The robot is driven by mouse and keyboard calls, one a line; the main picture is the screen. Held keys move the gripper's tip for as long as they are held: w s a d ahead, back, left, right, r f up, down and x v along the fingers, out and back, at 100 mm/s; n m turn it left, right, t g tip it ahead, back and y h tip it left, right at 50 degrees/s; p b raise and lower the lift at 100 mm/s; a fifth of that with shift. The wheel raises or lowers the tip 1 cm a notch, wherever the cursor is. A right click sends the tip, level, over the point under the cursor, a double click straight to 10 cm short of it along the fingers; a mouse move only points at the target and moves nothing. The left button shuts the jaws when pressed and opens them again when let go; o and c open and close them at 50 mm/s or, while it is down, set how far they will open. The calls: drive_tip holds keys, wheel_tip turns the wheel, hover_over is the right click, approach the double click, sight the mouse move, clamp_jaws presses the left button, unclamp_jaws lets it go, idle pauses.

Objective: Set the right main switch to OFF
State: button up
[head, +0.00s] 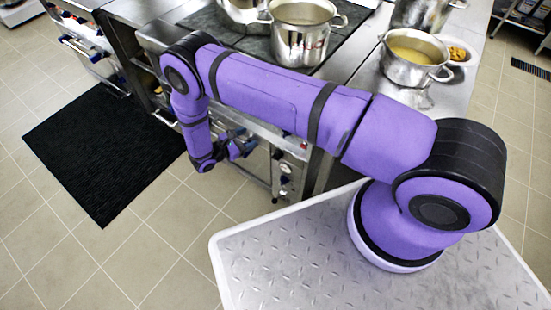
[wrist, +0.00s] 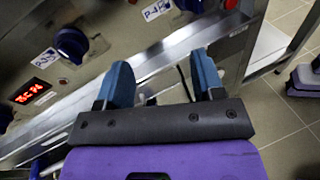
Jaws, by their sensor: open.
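In the wrist view a steel control panel shows a dark blue rotary knob (wrist: 71,42) at upper left and another blue knob (wrist: 190,5) cut off at the top edge. White labels sit beside them, too blurred to read surely. I cannot tell which knob is the right main switch. My gripper (wrist: 161,62) has its two blue fingers apart, with nothing between them. It is in front of the steel rail below the panel, apart from both knobs. In the head view my gripper (head: 236,150) is small beside the stove front, partly hidden by my wrist.
A steel rail (wrist: 150,62) runs along the panel's lower edge. A red lit display (wrist: 32,90) is at left. Steel pots (head: 303,30) stand on the stove, and another pot (head: 412,58) stands on the counter at right. A black mat (head: 105,150) lies on the open tiled floor.

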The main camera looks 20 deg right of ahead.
sight(275, 159)
drive_tip(key=s+d+f+n+t, duration=0.1)
drive_tip(key=s+f+n+t, duration=0.25)
drive_tip(key=f, duration=0.45)
drive_tip(key=s+d+f+n+t, duration=0.1)
drive_tip(key=s+f+n+t, duration=0.1)
drive_tip(key=s+f, duration=0.45)
drive_tip(key=x, duration=0.3)
drive_tip(key=w+f+x, duration=0.1)
drive_tip(key=x, duration=0.3)
drive_tip(key=f+x, duration=0.1)
drive_tip(key=x, duration=0.3)
drive_tip(key=shift+w+a, duration=0.25)
drive_tip(key=shift+c, duration=0.2)
drive_tip(key=c, duration=0.8)
